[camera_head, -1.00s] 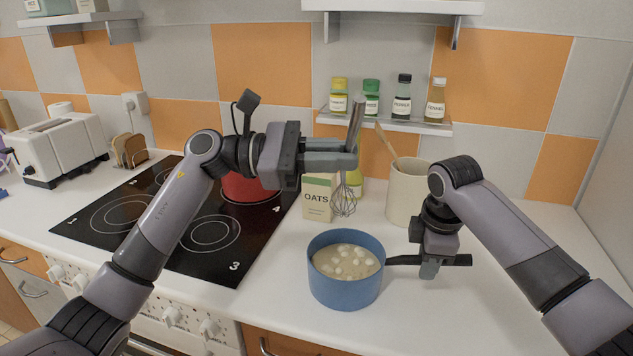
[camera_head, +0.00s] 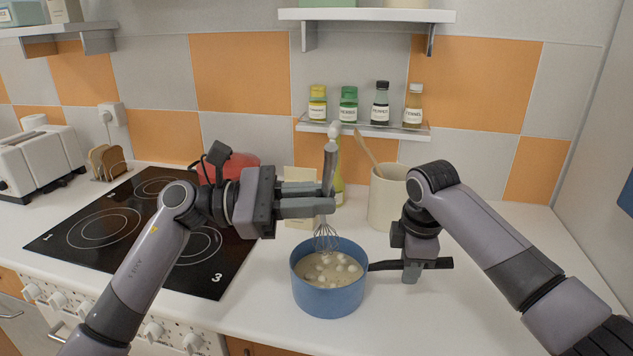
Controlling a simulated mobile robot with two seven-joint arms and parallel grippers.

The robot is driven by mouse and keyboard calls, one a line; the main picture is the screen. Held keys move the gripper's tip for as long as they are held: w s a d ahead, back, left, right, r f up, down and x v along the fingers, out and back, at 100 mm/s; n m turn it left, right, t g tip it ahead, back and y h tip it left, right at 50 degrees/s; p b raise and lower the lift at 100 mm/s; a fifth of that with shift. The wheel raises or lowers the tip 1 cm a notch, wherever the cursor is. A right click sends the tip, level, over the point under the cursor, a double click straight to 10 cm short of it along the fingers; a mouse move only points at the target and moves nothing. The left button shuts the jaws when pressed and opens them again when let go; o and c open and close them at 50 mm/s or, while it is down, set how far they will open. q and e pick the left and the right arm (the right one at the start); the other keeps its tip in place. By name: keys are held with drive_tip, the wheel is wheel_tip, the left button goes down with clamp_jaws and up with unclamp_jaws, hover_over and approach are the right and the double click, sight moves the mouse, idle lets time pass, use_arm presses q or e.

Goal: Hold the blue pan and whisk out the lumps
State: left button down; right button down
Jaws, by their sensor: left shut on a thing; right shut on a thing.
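The blue pan (camera_head: 328,301) stands on the white worktop, right of the hob. Pale batter with several white lumps (camera_head: 340,268) shows inside it. My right gripper (camera_head: 411,268) is shut on the pan's black handle (camera_head: 438,263). My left gripper (camera_head: 326,197) is shut on the grey handle of the whisk (camera_head: 325,237), holding it nearly upright. The whisk's wires hang over the far part of the pan's opening, tips around the rim. I cannot tell whether they touch the batter.
A cream utensil crock (camera_head: 385,203) stands behind the pan. A spice shelf (camera_head: 365,130) is on the wall. The worktop at front right is clear.

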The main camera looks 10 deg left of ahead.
sight(319, 231)
use_arm(q)
drive_tip(key=shift+w+f, duration=0.6)
drive_tip(key=shift+f, duration=0.8)
drive_tip(key=shift+w+f, duration=0.55)
drive_tip(key=shift+f, duration=0.8)
drive_tip(key=shift+w+f, duration=0.6)
drive_tip(key=shift+f, duration=0.8)
drive_tip(key=shift+w+a, duration=0.1)
